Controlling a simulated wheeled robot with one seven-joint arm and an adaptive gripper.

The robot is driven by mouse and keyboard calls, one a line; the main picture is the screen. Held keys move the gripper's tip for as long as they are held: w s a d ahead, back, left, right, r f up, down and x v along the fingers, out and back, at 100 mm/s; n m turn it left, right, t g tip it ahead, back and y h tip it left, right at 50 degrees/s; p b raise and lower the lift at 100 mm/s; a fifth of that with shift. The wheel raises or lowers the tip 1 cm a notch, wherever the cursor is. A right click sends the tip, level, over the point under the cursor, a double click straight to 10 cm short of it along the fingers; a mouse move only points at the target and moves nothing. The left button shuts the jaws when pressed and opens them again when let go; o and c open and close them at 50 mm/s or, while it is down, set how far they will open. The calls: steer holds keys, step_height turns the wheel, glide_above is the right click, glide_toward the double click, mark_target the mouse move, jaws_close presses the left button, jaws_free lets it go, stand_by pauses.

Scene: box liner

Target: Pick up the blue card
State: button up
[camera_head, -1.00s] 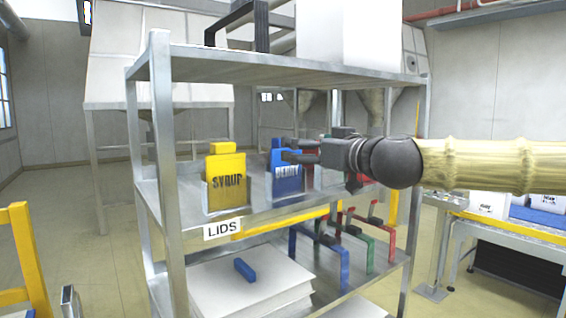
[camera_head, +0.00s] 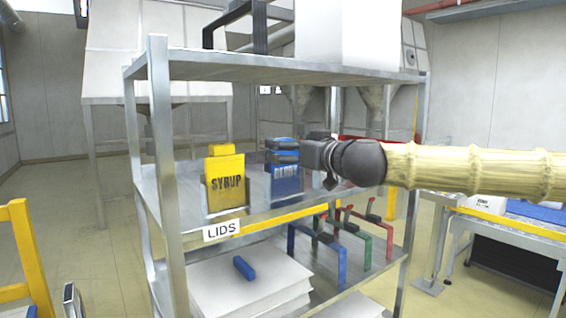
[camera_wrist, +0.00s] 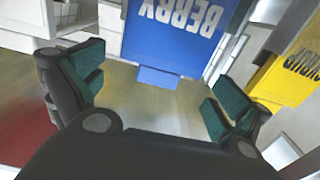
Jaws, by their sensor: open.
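The blue card (camera_head: 285,183), marked BERRY, stands upright in a metal holder on the middle shelf. In the wrist view the blue card (camera_wrist: 172,32) appears upside down, with its narrow tab (camera_wrist: 157,78) in the gap between the fingers. In the wrist view my gripper (camera_wrist: 153,82) is open, with green pads apart on either side of the tab. I cannot tell whether a pad touches it.
A yellow SYRUP card (camera_head: 225,180) stands just left of the blue card. A red card (camera_head: 360,139) is partly hidden behind my arm. The upper shelf (camera_head: 265,66) lies above my gripper. Blue, green and red handles and white lids (camera_head: 250,290) are below.

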steer(key=shift+p+x, duration=0.5)
steer(key=shift+x, duration=0.95)
steer(key=shift+d, duration=0.1)
steer(key=c, duration=1)
